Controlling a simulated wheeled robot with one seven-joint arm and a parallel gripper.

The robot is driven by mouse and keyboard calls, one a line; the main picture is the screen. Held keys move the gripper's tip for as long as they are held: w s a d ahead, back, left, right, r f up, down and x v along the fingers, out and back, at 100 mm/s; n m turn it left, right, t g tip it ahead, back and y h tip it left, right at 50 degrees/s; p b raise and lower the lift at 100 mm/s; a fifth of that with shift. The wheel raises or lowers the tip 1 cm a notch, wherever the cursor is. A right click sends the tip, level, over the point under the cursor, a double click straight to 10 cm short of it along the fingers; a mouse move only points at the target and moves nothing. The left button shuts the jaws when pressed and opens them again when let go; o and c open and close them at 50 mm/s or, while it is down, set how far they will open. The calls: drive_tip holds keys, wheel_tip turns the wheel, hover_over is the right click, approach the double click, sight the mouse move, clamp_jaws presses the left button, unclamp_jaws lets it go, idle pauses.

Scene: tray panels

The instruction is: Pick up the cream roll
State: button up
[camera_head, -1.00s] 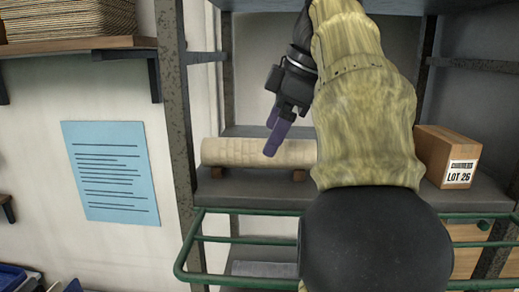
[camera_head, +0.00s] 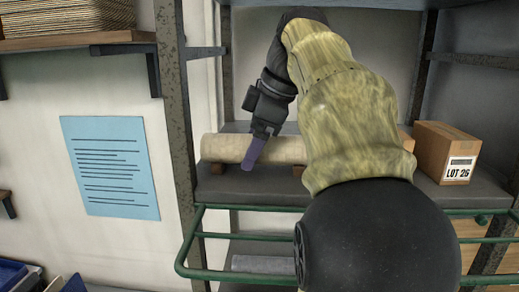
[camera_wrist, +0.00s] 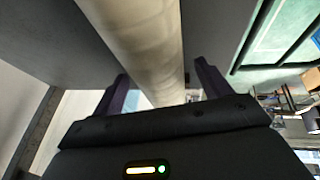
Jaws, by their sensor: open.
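The cream roll (camera_head: 223,148) lies lengthwise on the grey shelf (camera_head: 230,186), resting on small brown blocks (camera_head: 299,170). Its right part is hidden behind my arm in the head view. My gripper (camera_head: 249,166) points down at the front of the roll, with its purple fingers overlapping it in the picture. In the wrist view the roll (camera_wrist: 140,35) runs from the top edge down between the two fingers of my open gripper (camera_wrist: 161,72). A gap shows on each side, and the gripper is empty.
A green rail (camera_head: 235,242) runs along the front below the shelf. A rack post (camera_head: 178,110) stands at left. A grey object (camera_head: 264,265) lies lower down.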

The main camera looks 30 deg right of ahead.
drive_tip(key=shift+f, duration=0.2)
idle(0.4)
drive_tip(key=c, duration=1.4)
